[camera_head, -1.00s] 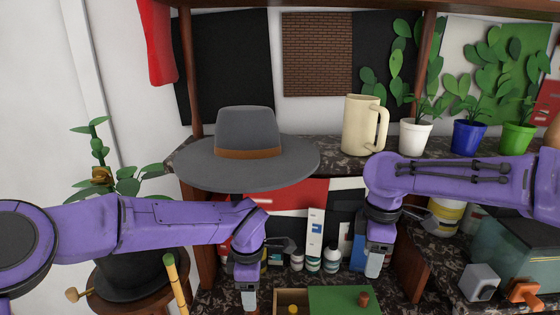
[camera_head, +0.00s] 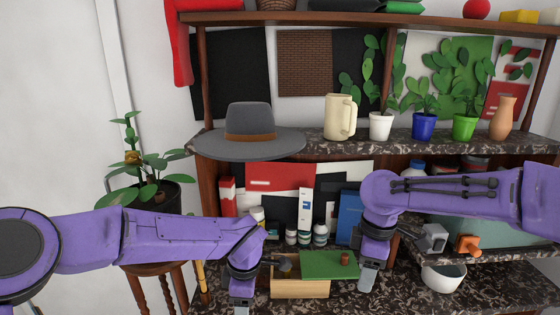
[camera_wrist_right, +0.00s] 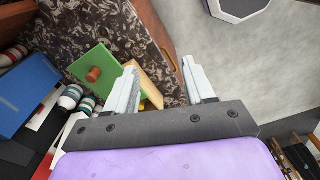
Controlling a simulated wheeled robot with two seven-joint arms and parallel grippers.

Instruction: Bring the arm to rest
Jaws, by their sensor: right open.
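My right arm enters from the right in the head view, and its gripper (camera_head: 369,277) points down in front of the shelf unit. In the right wrist view the two pale fingers of this gripper (camera_wrist_right: 160,68) stand apart with nothing between them. My left arm enters from the left, and its gripper (camera_head: 241,292) also points down, left of the wooden box. Its fingers are too small and edge-on to tell their opening. I see nothing held in either gripper.
A wooden box with a green lid (camera_head: 328,265) sits between my grippers. A grey hat (camera_head: 250,122), a cream mug (camera_head: 339,118) and potted plants stand on the shelf (camera_head: 315,143) above. A white bowl (camera_head: 443,277) is at lower right. A potted plant (camera_head: 150,185) stands at left.

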